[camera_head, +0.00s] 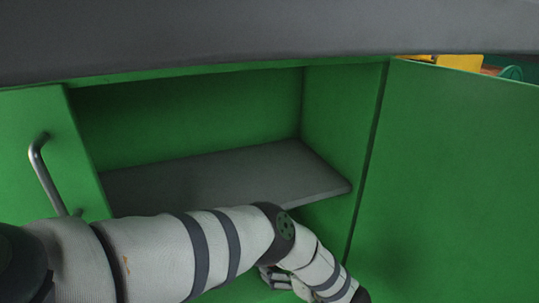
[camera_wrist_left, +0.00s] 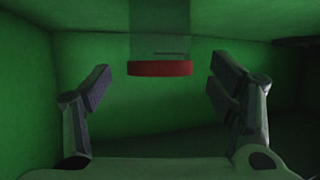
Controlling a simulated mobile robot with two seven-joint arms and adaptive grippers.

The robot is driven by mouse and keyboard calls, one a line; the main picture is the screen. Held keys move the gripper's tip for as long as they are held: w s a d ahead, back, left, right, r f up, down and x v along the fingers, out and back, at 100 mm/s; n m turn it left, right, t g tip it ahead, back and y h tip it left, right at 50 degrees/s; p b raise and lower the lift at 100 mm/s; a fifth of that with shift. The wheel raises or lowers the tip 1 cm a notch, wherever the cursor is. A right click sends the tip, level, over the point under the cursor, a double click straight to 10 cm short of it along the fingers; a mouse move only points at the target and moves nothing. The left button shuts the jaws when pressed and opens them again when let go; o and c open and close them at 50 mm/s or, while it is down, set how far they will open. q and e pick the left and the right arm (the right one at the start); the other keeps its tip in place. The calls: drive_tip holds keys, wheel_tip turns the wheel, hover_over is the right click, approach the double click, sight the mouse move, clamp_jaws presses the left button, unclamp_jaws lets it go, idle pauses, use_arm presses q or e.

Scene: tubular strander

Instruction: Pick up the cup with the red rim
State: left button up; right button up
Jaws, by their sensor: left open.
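The cup with the red rim (camera_wrist_left: 160,68) shows in the left wrist view, at the top middle. Its body looks see-through and greenish, and runs up to the picture's top edge; the red rim is at the lower end in this view. My left gripper (camera_wrist_left: 160,82) is open, with one finger on each side of the picture and clear gaps between the fingers and the rim. I cannot tell how far beyond the fingertips the cup is. The cup does not show in the head view, where my left arm covers the lower middle. My right gripper is not in view.
In the head view a green cabinet stands open, with a bare grey shelf (camera_head: 225,180) inside. A green door with a metal handle (camera_head: 45,175) is at left, a green panel (camera_head: 450,180) at right. Green walls close in around the gripper in the wrist view.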

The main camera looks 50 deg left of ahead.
use_arm(q)
drive_tip(key=b+x, duration=0.2)
drive_tip(key=x, duration=0.3)
drive_tip(key=shift+a+f+b, duration=0.3)
drive_tip(key=c, duration=1.2)
